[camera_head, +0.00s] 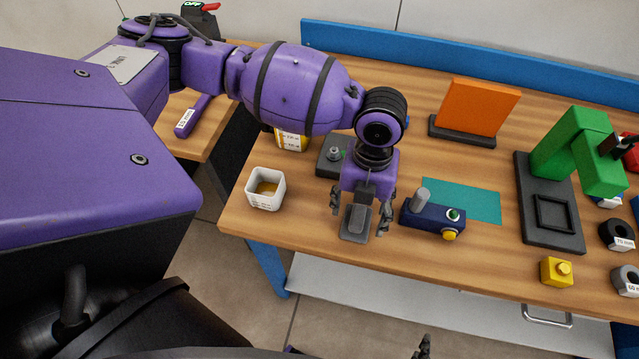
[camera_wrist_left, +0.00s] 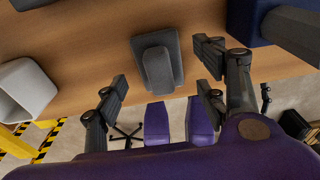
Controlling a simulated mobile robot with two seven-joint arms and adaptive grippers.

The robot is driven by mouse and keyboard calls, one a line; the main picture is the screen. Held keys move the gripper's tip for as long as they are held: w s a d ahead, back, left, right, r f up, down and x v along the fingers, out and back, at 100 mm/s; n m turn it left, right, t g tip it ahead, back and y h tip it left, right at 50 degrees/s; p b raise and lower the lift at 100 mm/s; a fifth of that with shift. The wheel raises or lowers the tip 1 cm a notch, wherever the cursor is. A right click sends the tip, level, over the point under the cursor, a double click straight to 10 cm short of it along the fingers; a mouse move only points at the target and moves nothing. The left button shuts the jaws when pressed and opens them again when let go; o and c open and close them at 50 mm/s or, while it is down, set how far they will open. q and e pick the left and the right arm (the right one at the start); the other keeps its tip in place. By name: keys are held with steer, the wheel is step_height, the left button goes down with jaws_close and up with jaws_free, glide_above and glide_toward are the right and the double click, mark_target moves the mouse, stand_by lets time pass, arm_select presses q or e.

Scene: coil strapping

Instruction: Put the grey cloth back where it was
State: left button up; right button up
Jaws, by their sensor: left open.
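A navy device (camera_head: 430,217) with a grey cylinder stands close right of my left gripper, by a teal mat (camera_head: 475,200). A white square cup (camera_head: 266,190) stands left. A green press (camera_head: 565,155) and yellow block (camera_head: 556,271) are further right.

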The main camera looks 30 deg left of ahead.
mark_target(360, 209)
arm_select(q)
step_height(360, 209, up, 10)
steer(key=w, duration=0.1)
